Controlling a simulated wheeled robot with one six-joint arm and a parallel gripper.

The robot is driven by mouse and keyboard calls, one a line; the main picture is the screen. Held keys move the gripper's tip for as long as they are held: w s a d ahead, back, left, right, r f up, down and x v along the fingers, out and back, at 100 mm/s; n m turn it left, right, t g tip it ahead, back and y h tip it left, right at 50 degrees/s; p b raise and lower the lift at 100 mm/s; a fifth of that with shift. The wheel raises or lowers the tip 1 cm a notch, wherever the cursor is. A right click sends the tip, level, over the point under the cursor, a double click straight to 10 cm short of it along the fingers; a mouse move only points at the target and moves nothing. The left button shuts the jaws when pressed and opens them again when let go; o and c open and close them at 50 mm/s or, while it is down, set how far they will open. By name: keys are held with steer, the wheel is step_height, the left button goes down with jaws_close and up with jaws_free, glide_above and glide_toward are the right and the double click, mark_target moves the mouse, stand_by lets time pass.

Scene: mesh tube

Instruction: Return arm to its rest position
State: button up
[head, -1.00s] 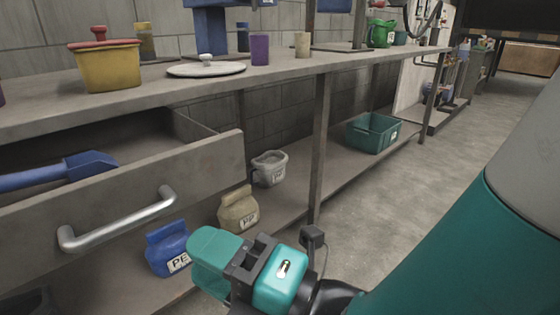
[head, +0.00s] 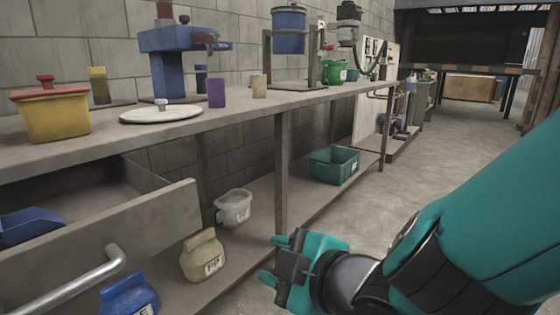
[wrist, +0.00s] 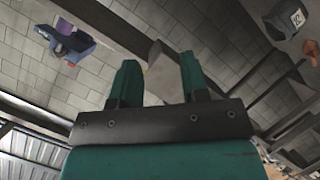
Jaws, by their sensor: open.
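My gripper (head: 272,258) is low in the middle of the head view, in front of the bench's lower shelf. Its two teal fingers point left and stand apart. In the wrist view the fingers (wrist: 158,78) are also spread, with nothing between them; block wall and bench parts show tilted beyond. My teal arm comes in from the right of the head view.
An open drawer (head: 110,240) with a blue scoop (head: 30,225) juts out at the left. A beige PP bag (head: 203,257), a blue bag (head: 130,296), a white tub (head: 233,207) and a green crate (head: 334,166) sit on the lower shelf. The floor (head: 415,165) to the right is clear.

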steer(key=s+d+r+m+g+h, duration=0.3)
steer(key=s+d+m+g+h, duration=0.2)
steer(key=s+d+m+g, duration=0.8)
step_height(320, 180, up, 37)
steer(key=d+n+t+p, duration=0.1)
steer(key=d+t+p, duration=0.1)
steer(key=p, duration=3.6)
steer(key=shift+w+r+n+t+p, duration=0.2)
steer(key=shift+n+t+p, duration=0.1)
steer(key=shift+t, duration=0.1)
steer(key=shift+d, duration=0.1)
